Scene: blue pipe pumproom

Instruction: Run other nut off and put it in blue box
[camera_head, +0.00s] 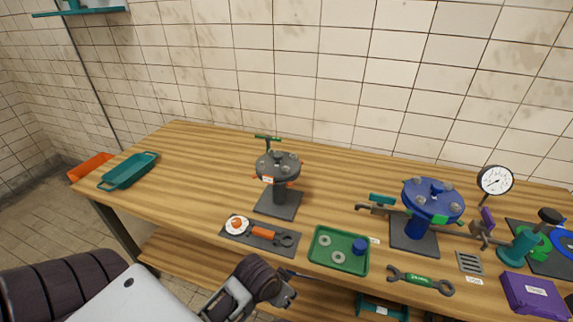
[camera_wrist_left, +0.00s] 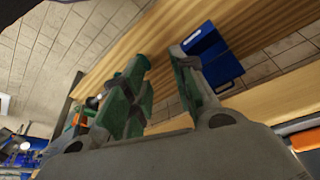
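A blue round flange (camera_head: 433,201) stands on a post with several grey nuts or bolt heads on its top. A grey round flange (camera_head: 277,166) stands on another post, also with several grey fastener heads. I cannot tell which nut is the other one. A blue box (camera_wrist_left: 208,55) shows in the left wrist view, beyond the right finger; in the head view I cannot pick it out. My left gripper (camera_wrist_left: 163,95) has its fingers apart, with nothing visible between them. In the head view, my left gripper (camera_head: 285,293) is low in front of the bench edge. My right gripper is not in view.
A green tray (camera_head: 318,262) holds two grey rings and a blue cylinder. A teal tray (camera_head: 128,171) is at the left.

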